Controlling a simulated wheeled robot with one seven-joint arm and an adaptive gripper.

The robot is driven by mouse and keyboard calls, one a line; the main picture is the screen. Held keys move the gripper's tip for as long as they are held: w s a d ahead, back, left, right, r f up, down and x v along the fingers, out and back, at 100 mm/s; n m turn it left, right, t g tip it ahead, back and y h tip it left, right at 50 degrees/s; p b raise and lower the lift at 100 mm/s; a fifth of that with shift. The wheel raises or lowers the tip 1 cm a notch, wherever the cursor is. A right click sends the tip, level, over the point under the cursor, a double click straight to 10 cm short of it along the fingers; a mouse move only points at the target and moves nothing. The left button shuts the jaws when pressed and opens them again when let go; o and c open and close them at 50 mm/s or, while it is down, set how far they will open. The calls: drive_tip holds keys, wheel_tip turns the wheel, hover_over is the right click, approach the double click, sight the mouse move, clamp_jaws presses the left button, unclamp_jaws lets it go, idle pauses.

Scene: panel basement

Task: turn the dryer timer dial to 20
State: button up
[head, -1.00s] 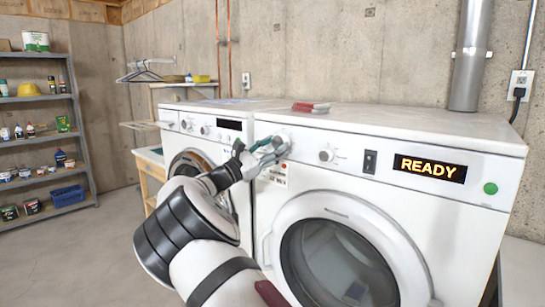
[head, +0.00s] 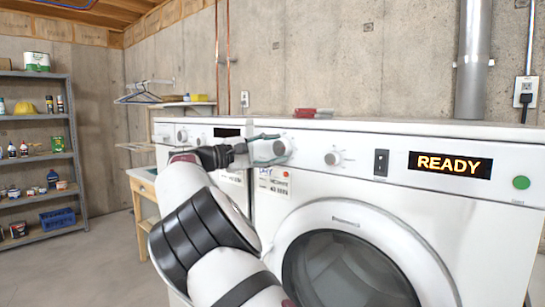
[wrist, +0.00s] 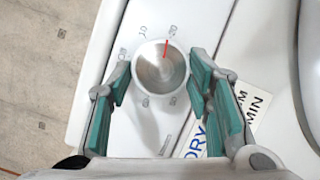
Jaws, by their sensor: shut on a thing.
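The timer dial (wrist: 160,66) is a round silver knob on the white dryer (head: 385,225). In the wrist view its red pointer line points to the upper right, toward a printed label at the top of the ring. The small labels around it are too blurred to read surely. In the head view the dial (head: 282,147) is the left knob on the panel. My gripper (wrist: 158,80) has its green-padded fingers on either side of the dial, shut on it. It also shows in the head view (head: 268,149), reaching in from the left.
A second knob (head: 333,158), a black switch (head: 381,162), a READY display (head: 450,165) and a green button (head: 521,182) line the panel to the right. A second white machine (head: 200,135) stands to the left. A white notice (wrist: 235,105) sits beside the dial.

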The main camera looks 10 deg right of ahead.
drive_tip(key=shift+m+y, duration=0.3)
drive_tip(key=shift+m, duration=0.5)
drive_tip(key=o, duration=1.1)
drive_tip(key=shift+d, duration=0.1)
drive_tip(key=shift+o, duration=0.2)
drive_tip(key=v, duration=1.2)
